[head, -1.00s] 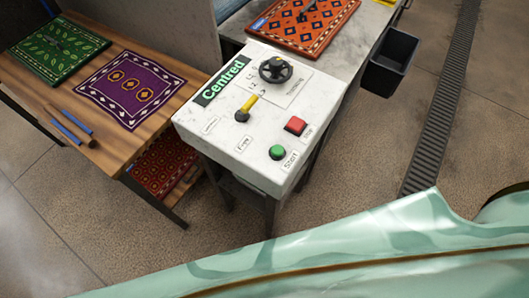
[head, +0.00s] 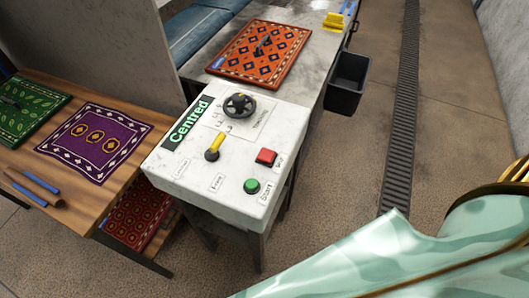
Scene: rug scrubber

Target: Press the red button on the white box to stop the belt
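The white box (head: 192,174) is a control stand in the middle of the head view. The red button (head: 266,157) is on its top near the right edge. A green button (head: 252,186) labelled Start is in front of it. A black knob (head: 239,106) and a yellow-tipped lever (head: 214,145) are also on the top, with a green "Centred" sign at the left edge. Neither gripper shows. Nothing touches the red button.
Behind the box, an orange rug (head: 285,45) lies on the grey belt table (head: 322,42). A black bin (head: 348,80) hangs at the table's right side. A wooden table (head: 75,208) with purple (head: 98,142) and green (head: 22,112) rugs stands left. Floor right of the box is open, crossed by a drain grate (head: 402,130).

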